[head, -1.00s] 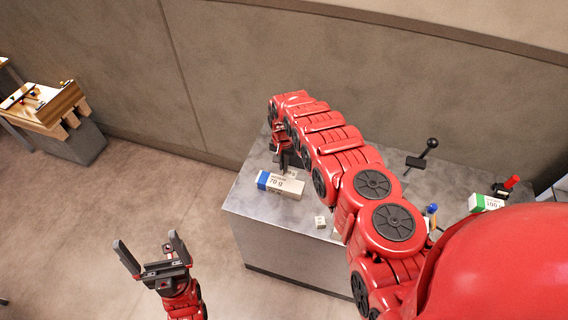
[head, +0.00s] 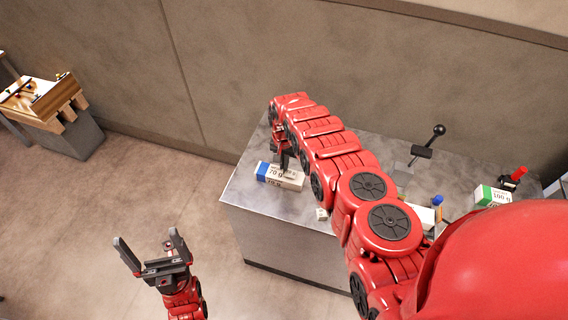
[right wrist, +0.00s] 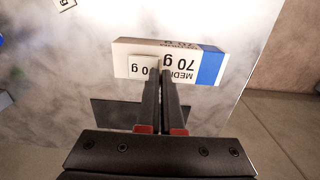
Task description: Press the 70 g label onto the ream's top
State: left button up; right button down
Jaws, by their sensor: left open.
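The ream (head: 280,176) is a white pack with a blue end and "70 g" print, lying near the left end of the grey table. It also shows in the right wrist view (right wrist: 190,68). My right gripper (head: 284,165) is over the ream, its narrow fingers (right wrist: 160,72) close together. A small white 70 g label (right wrist: 140,68) is at the fingertips, partly hidden by them, against or just over the ream's top; I cannot tell if it touches. My left gripper (head: 150,248) is open and empty, over the floor left of the table.
The grey table (head: 240,190) also bears a small white tile (head: 321,214), a black-knobbed lever (head: 430,142) and a green-ended 100 g pack (head: 491,196). My right arm hides the table's middle. A wooden stand (head: 45,103) is far left.

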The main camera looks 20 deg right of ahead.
jog(key=shift+f, duration=0.15)
dwell(0.5)
jog(key=shift+f+b, duration=0.45)
jog(key=shift+b, duration=0.1)
jog(key=shift+f, duration=0.2)
dwell(0.8)
jog(key=c, duration=1)
grip_release()
jog(key=shift+r, duration=0.1)
